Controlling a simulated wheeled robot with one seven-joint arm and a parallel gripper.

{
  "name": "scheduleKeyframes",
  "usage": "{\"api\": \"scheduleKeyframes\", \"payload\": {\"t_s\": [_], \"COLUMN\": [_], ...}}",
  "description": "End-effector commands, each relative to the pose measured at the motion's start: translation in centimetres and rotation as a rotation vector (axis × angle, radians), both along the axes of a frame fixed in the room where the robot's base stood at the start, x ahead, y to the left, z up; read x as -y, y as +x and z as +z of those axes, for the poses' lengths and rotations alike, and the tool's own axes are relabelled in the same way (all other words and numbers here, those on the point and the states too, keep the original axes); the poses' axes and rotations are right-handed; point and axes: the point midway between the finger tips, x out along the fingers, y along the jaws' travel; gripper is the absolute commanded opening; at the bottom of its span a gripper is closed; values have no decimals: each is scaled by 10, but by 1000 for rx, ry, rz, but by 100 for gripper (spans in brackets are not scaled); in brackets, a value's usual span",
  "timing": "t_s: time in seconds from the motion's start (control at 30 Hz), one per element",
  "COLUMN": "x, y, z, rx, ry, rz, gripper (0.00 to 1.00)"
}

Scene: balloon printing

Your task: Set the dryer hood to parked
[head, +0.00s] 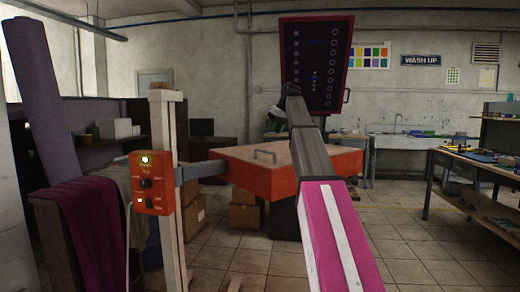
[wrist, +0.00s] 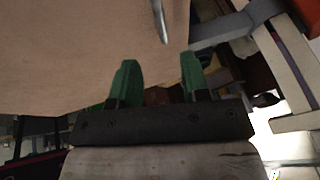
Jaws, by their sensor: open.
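The dryer hood (head: 235,172) is a wide orange box with a tan top and a grey bar handle (head: 265,155) on it. A grey bracket (head: 202,169) joins it to a pale wooden post (head: 165,230) at left, which carries an orange control box (head: 150,182). My gripper (head: 273,124) is behind and above the hood in the head view, partly hidden by my arm. In the wrist view my gripper (wrist: 158,82) has its two green fingers apart with nothing between them. The tan hood top (wrist: 70,50) fills the upper left, and the handle (wrist: 160,20) lies beyond the fingertips.
A dark panel with a pink-red frame (head: 318,60) stands raised behind my arm. Cloth rolls and purple cloth (head: 90,230) are at left. A workbench (head: 470,160) stands at right and a sink (head: 400,140) at the back. The tiled floor (head: 430,245) at right is clear.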

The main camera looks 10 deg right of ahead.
Motion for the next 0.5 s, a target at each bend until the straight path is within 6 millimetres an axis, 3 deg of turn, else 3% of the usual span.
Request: {"api": "scheduleKeyframes", "payload": {"t_s": [0.5], "x": [-28], "y": [19], "z": [-74], "rx": [-1], "ry": [-2], "rz": [0], "gripper": [42]}}
